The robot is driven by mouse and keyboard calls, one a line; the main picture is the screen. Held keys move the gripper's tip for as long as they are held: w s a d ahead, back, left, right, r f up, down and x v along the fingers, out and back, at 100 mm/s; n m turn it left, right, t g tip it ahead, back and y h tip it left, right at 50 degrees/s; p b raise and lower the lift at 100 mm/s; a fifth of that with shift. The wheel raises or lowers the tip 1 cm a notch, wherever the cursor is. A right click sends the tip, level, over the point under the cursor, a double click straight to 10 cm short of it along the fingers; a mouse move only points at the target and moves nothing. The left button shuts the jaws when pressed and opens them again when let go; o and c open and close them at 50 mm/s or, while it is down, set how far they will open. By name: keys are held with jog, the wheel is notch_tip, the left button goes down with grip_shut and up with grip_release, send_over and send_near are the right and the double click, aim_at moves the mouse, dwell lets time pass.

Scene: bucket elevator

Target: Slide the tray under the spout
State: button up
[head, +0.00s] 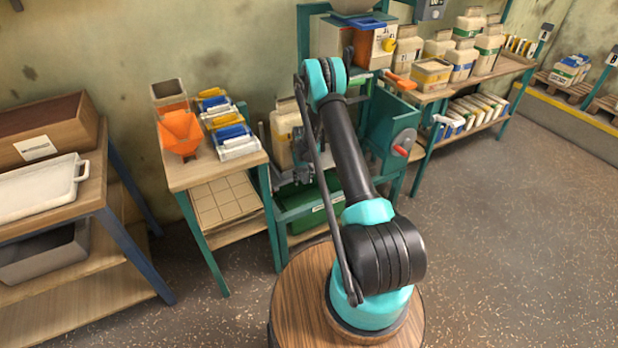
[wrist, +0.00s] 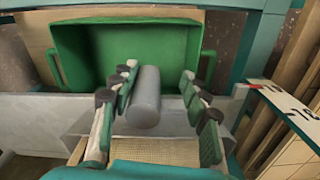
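A green tray (head: 318,207) sits low in the teal frame of the bucket elevator in the head view. In the wrist view a green open-topped tray (wrist: 130,50) with side handles fills the top, beyond the fingers. My gripper (wrist: 160,80) is open, its two fingers spread in front of this tray. A grey cylinder (wrist: 145,100) shows between the fingers, nearer the left one; I cannot tell whether it touches. In the head view my gripper is small and dark beside the elevator, partly lost among its parts. I cannot make out the spout clearly.
A grey ledge (wrist: 50,112) crosses in front of the tray. A small table (head: 215,160) with an orange hopper (head: 180,133) stands left of the elevator. A white tray (head: 40,190) lies on the far left bench. A goods bench (head: 440,92) stands right; the right floor is clear.

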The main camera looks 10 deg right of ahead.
notch_tip(320, 180, up, 8)
jog(key=shift+s+a+r, duration=0.15)
jog(key=shift+a, duration=0.3)
notch_tip(320, 180, up, 9)
notch_tip(320, 180, down, 17)
jog(key=shift+w+d, duration=0.15)
jog(key=shift+w, duration=0.05)
dwell(0.7)
jog(key=shift+r, duration=0.1)
grip_shut()
